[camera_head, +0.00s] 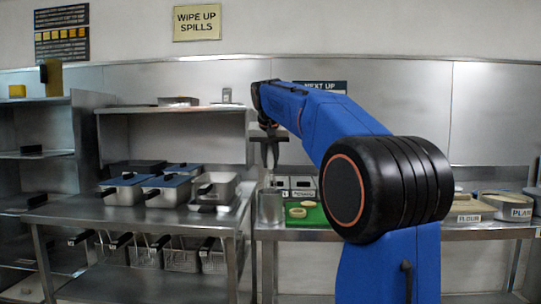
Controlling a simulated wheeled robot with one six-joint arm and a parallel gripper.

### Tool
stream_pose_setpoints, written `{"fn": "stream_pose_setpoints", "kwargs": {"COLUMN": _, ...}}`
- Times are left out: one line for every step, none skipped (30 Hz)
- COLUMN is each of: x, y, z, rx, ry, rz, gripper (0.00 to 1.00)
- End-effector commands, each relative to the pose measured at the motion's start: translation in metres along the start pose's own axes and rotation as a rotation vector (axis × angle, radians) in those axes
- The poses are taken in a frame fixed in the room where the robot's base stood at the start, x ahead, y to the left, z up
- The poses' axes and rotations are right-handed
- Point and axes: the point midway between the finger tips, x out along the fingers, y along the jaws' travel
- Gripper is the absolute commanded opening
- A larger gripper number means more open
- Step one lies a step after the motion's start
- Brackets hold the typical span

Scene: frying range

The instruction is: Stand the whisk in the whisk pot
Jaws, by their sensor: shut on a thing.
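My gripper (268,158) hangs pointing down at the end of my blue arm, above the worktop. It is small in the picture and is shut on a thin thing, which I take to be the whisk; its shape is too small and dark to make out. A plain metal cylinder, which looks like the whisk pot (270,207), stands upright on the worktop almost straight below my gripper. A gap shows between my gripper and the pot's rim. The inside of the pot is hidden.
A green board (310,217) with round pieces lies right of the pot, partly behind my arm. Labelled containers (303,187) stand behind it. Fryer pans (215,188) fill the left counter, with baskets (145,252) below. A shelf (170,109) runs behind, left of my gripper.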

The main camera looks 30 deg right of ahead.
Motion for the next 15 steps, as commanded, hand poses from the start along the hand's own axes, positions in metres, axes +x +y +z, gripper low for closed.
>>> {"fn": "stream_pose_setpoints", "kwargs": {"x": 0.004, "y": 0.0, "z": 0.003, "rx": 0.0, "ry": -0.001, "rz": 0.0, "gripper": 0.0}}
{"fn": "stream_pose_setpoints", "kwargs": {"x": 0.006, "y": 0.0, "z": 0.004, "rx": 0.0, "ry": -0.001, "rz": 0.0, "gripper": 0.0}}
{"fn": "stream_pose_setpoints", "kwargs": {"x": 0.008, "y": 0.0, "z": 0.006, "rx": 0.0, "ry": 0.0, "rz": 0.0, "gripper": 0.0}}
{"fn": "stream_pose_setpoints", "kwargs": {"x": 0.01, "y": 0.0, "z": 0.007, "rx": 0.0, "ry": -0.001, "rz": 0.0, "gripper": 0.0}}
{"fn": "stream_pose_setpoints", "kwargs": {"x": 0.013, "y": 0.0, "z": 0.008, "rx": 0.0, "ry": -0.001, "rz": 0.001, "gripper": 0.0}}
{"fn": "stream_pose_setpoints", "kwargs": {"x": 0.015, "y": 0.0, "z": 0.01, "rx": 0.0, "ry": -0.002, "rz": 0.001, "gripper": 0.0}}
{"fn": "stream_pose_setpoints", "kwargs": {"x": 0.017, "y": 0.0, "z": 0.011, "rx": 0.0, "ry": -0.001, "rz": 0.001, "gripper": 0.0}}
{"fn": "stream_pose_setpoints", "kwargs": {"x": 0.019, "y": 0.0, "z": 0.012, "rx": 0.0, "ry": 0.0, "rz": 0.0, "gripper": 0.0}}
{"fn": "stream_pose_setpoints", "kwargs": {"x": 0.022, "y": 0.0, "z": 0.014, "rx": -0.001, "ry": 0.0, "rz": 0.0, "gripper": 0.0}}
{"fn": "stream_pose_setpoints", "kwargs": {"x": 0.024, "y": 0.0, "z": 0.016, "rx": -0.001, "ry": -0.001, "rz": 0.001, "gripper": 0.0}}
{"fn": "stream_pose_setpoints", "kwargs": {"x": 0.026, "y": 0.0, "z": 0.017, "rx": -0.001, "ry": -0.001, "rz": 0.001, "gripper": 0.0}}
{"fn": "stream_pose_setpoints", "kwargs": {"x": 0.028, "y": 0.0, "z": 0.019, "rx": -0.001, "ry": -0.001, "rz": 0.0, "gripper": 0.0}}
{"fn": "stream_pose_setpoints", "kwargs": {"x": 0.03, "y": 0.0, "z": 0.02, "rx": -0.001, "ry": 0.0, "rz": 0.0, "gripper": 0.0}}
{"fn": "stream_pose_setpoints", "kwargs": {"x": 0.032, "y": 0.0, "z": 0.021, "rx": -0.001, "ry": 0.0, "rz": 0.0, "gripper": 0.0}}
{"fn": "stream_pose_setpoints", "kwargs": {"x": 0.035, "y": 0.0, "z": 0.023, "rx": -0.001, "ry": -0.001, "rz": 0.001, "gripper": 0.0}}
